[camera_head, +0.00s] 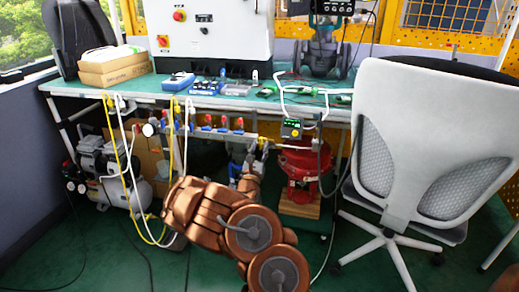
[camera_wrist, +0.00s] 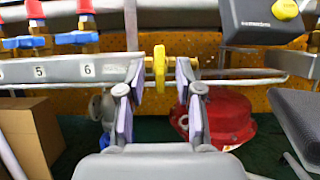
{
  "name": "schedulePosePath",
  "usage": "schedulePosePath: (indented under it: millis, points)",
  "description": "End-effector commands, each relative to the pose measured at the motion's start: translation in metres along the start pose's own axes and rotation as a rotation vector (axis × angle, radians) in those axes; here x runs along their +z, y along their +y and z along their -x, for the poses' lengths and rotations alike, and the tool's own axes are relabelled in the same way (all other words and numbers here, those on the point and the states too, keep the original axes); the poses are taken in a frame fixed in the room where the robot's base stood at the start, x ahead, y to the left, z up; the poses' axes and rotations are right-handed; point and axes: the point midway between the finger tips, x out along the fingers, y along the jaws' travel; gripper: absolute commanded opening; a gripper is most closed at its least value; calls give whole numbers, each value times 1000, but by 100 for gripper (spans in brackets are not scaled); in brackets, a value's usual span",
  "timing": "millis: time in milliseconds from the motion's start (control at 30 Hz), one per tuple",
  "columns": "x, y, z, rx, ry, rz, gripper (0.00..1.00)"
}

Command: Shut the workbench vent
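A small yellow handle (camera_wrist: 159,68) stands upright at the right end of the numbered valve rail (camera_wrist: 55,70) in the wrist view. I take it to be the vent, though no label shows on it. My gripper (camera_wrist: 160,74) is open, with one finger to the left and one to the right of the yellow handle. Gaps show on both sides, so neither finger seems to touch it. How far the fingertips reach past it in depth I cannot tell.
Blue valve handles (camera_wrist: 77,38) with red fittings sit left of the yellow handle. A dark box with a yellow button (camera_wrist: 285,9) hangs at upper right. A red round device (camera_wrist: 225,118) stands lower behind. A white chair (camera_head: 425,140) blocks the right side; hoses (camera_head: 122,150) hang left.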

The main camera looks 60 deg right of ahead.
Motion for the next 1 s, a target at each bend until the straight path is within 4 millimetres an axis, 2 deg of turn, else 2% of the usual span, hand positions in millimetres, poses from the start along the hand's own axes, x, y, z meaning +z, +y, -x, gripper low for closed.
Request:
schedulePosePath:
  millis: [367, 1000]
  points:
    - [-1, 1, 6, 0, 1, -1, 35]
    - [-1, 2, 76, 4, 2, 1, 35]
